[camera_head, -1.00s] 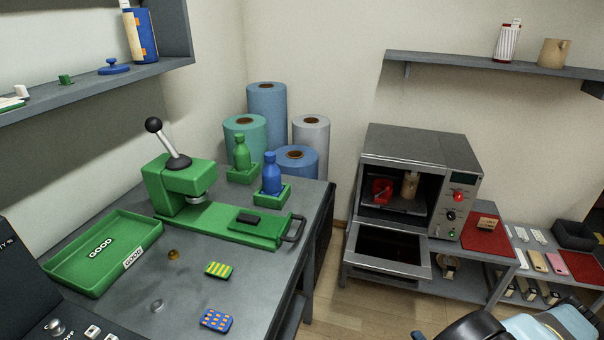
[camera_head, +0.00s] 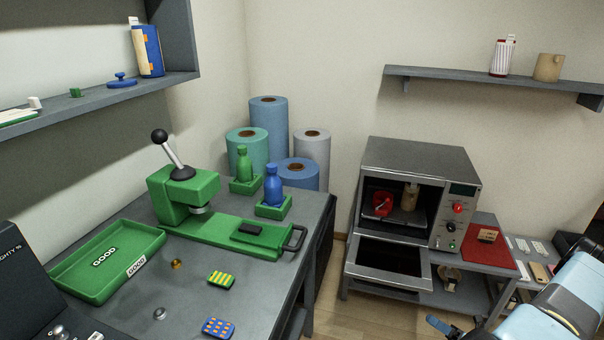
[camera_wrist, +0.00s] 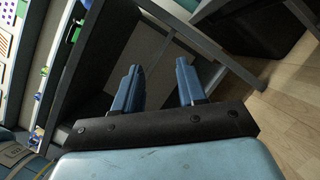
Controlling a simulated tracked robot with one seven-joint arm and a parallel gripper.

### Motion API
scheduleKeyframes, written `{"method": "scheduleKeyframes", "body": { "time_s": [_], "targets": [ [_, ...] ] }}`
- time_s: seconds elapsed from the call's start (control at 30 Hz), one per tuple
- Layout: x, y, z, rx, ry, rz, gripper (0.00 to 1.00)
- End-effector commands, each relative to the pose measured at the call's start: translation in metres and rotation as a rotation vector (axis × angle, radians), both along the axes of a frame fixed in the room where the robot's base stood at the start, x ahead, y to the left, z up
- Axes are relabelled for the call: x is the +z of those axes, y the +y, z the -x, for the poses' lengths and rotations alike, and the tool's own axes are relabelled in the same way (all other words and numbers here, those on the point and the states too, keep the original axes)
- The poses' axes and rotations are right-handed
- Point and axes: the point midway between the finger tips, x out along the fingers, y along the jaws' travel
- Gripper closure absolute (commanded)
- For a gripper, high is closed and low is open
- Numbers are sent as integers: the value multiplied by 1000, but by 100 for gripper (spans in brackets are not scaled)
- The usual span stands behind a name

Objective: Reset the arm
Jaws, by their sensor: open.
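My arm enters the head view at the bottom right. A blue fingertip part of my gripper (camera_head: 440,324) shows at the bottom edge there. In the wrist view, my gripper (camera_wrist: 158,88) has its two blue fingers apart, with nothing between them. Beyond the fingers is grey furniture with an open space below its top. The gripper is to the right of the green press (camera_head: 185,195) and in front of the oven (camera_head: 425,160), apart from both.
The workbench (camera_head: 195,300) holds a green tray (camera_head: 105,290), a green bottle (camera_head: 243,165) and a blue bottle (camera_head: 273,186). The oven's door is folded down. A red mat (camera_head: 490,262) lies right of the oven. Wooden floor shows in the wrist view (camera_wrist: 285,125).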

Motion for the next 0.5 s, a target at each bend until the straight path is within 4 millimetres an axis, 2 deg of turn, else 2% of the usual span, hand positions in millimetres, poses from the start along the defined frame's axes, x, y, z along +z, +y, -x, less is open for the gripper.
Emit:
{"method": "scheduleKeyframes", "body": {
  "time_s": [0.03,0.23,0.5],
  "targets": [
    [15,-2,-7,36,-19,40,59],
    [67,-3,-26,163,-91,180,59],
    [137,5,-47,335,-200,365,59]
  ]
}}
